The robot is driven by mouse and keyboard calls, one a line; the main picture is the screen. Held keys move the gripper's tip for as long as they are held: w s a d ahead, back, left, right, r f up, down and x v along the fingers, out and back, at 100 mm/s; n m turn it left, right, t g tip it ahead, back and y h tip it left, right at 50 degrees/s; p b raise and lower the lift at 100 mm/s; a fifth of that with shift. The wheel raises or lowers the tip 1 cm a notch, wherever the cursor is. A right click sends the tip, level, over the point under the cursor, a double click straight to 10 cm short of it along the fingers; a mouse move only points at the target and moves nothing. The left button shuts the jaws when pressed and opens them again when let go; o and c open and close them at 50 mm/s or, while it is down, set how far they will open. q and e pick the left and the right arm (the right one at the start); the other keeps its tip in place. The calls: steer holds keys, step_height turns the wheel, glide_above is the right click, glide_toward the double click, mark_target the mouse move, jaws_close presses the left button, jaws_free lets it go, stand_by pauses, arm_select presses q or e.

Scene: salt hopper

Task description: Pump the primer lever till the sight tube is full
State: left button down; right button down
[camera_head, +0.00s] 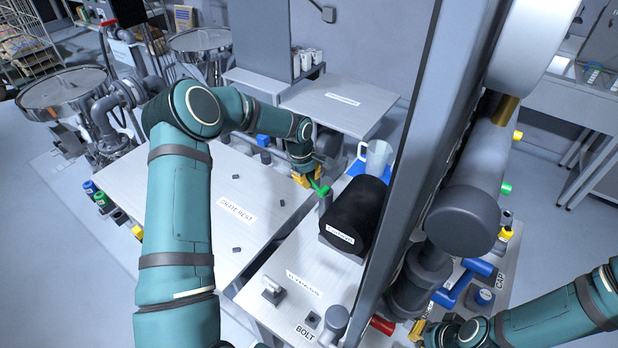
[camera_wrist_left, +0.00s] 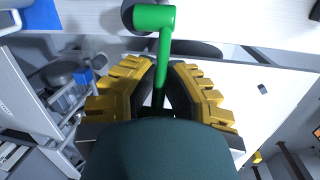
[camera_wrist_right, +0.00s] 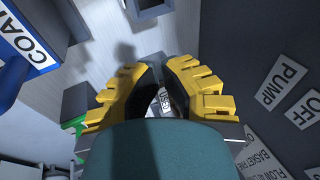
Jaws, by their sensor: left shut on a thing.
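The green primer lever (camera_head: 319,188) rises beside a black cylinder (camera_head: 355,210) on the bench. My left gripper (camera_head: 308,178) is at the lever. In the left wrist view, the lever (camera_wrist_left: 154,18) runs down between the yellow fingers (camera_wrist_left: 162,78), which are shut on its shaft. My right gripper (camera_head: 420,328) is low at the right, partly hidden by my wrist. In the right wrist view, its fingertips (camera_wrist_right: 156,75) are close together, with a small label showing between them; I cannot tell whether they hold anything. I cannot make out a sight tube.
A clear jug (camera_head: 375,157) stands on a blue mat behind the black cylinder. A thick grey post (camera_head: 440,130) and pipework stand to the right of the cylinder. The pale bench (camera_head: 200,245) marked "CRATE REST" is mostly clear under my left arm. Blue fittings (camera_head: 452,288) lie near my right gripper.

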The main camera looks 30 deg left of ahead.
arm_select(q)
steer(key=shift+a+f+h, duration=0.3)
steer(key=shift+f+h, duration=0.05)
steer(key=shift+h, duration=0.45)
arm_select(e)
step_height(320, 180, down, 3)
steer(key=shift+a+r+b, duration=0.15)
steer(key=shift+r+b, duration=0.05)
steer(key=shift+b, duration=1.05)
arm_select(q)
steer(key=shift+w+a+f+n+g+h+b, duration=0.15)
steer(key=shift+f+h, duration=0.35)
steer(key=shift+h, duration=0.45)
steer(key=shift+s+a+f+n+g+h+b, duration=0.15)
steer(key=shift+f+h, duration=0.3)
steer(key=shift+h, duration=0.55)
steer(key=shift+w+a+f+g+h+b, duration=0.1)
steer(key=shift+f+h+b, duration=0.1)
steer(key=shift+f+h, duration=0.55)
arm_select(e)
steer(key=shift+f, duration=0.6)
arm_select(q)
steer(key=shift+r+h, duration=0.25)
steer(key=shift+h, duration=0.05)
